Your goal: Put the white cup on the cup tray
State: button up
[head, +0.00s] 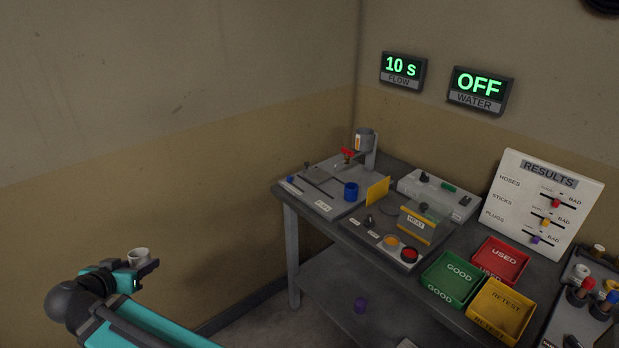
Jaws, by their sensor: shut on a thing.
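The white cup (138,254) is at the lower left of the head view, upright, with its open top showing. My gripper (140,266) is shut on it and holds it in the air, left of the table and well apart from it. The lower part of the cup is hidden by my gripper. No tray in view is labelled for cups, and I cannot tell which thing is the cup tray.

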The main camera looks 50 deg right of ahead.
aim_at(319, 175)
jog(key=u, duration=0.2)
jog(key=i, duration=1)
